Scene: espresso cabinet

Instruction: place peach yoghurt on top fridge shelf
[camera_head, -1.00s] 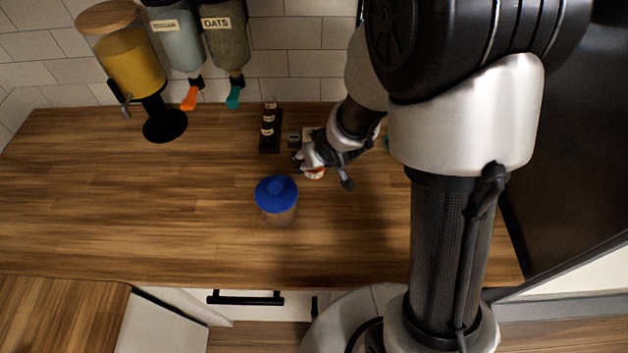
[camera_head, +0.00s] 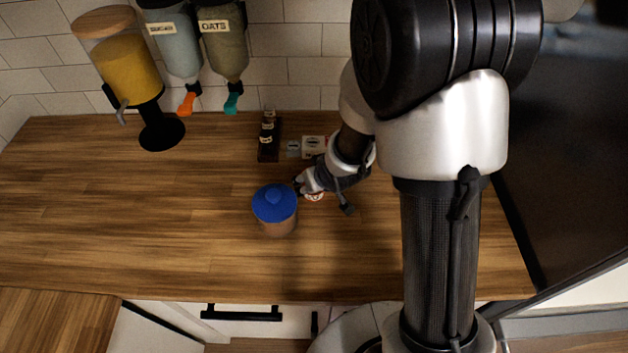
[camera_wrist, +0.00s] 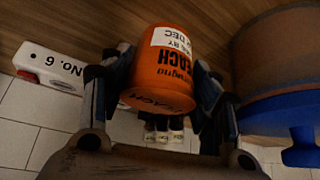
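The peach yoghurt (camera_wrist: 162,68) is an orange tub with a white date label, between the two fingers of my gripper (camera_wrist: 160,85) in the wrist view. Both fingers press against its sides, so my gripper is shut on it. In the head view my gripper (camera_head: 308,189) is over the wooden counter, just right of the blue-lidded jar, and a little of the tub (camera_head: 315,197) shows below it. I cannot tell whether the tub touches the counter. The top fridge shelf is not recognisable in either view.
The blue-lidded jar (camera_head: 275,205) is close beside my gripper. A dark rack of small bottles (camera_head: 268,140) and small boxes (camera_head: 313,146) stand behind. Dispensers (camera_head: 120,65) line the back left. A dark tall panel (camera_head: 565,150) bounds the right. The left counter is clear.

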